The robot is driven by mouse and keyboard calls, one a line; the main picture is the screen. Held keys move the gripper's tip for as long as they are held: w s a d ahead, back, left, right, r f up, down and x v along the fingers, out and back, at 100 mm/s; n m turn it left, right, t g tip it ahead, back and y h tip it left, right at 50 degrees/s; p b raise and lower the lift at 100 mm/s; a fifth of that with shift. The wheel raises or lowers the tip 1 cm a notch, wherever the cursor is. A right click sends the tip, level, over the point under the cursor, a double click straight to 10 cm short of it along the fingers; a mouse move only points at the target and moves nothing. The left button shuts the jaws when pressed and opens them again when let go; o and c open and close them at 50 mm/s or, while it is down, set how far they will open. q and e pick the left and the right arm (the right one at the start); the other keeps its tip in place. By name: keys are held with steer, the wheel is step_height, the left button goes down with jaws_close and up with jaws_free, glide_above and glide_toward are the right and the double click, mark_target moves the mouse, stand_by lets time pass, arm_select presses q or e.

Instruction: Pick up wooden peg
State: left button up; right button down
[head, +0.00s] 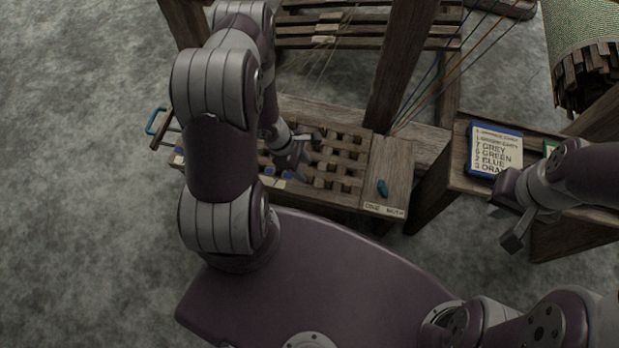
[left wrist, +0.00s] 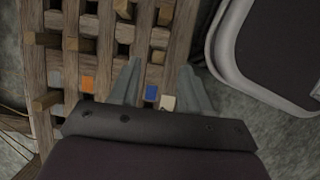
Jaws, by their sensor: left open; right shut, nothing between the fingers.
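Several wooden pegs stand in the slotted wooden grid board; one peg (left wrist: 45,100) shows at the left in the left wrist view, and another peg (left wrist: 76,44) is above it. The grid board (head: 340,160) lies at the middle of the head view. My left gripper (head: 291,160) is over the board's front-left part; in the left wrist view its spread, empty fingers (left wrist: 160,66) straddle the board's edge by a blue and a white square. The arm hides the board's left part in the head view. My right gripper (head: 512,238) is shut and empty at the right, away from the board.
A blue piece (head: 382,188) sits on the board's plain right end. A lettered card (head: 495,150) lies on a wooden tray at the right. A loom post (head: 398,65) rises behind the board. A blue handle (head: 156,121) is at the left.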

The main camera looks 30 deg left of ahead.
mark_target(309, 174)
arm_select(q)
steer(key=b+x, duration=0.2)
steer(key=x, duration=0.2)
steer(key=shift+w+d+f, duration=0.15)
steer(key=shift+f, duration=0.15)
steer(key=shift+d+f, duration=0.2)
steer(key=shift+f, duration=0.2)
steer(key=shift+r, duration=0.1)
steer(key=shift+c, duration=0.3)
jaws_close()
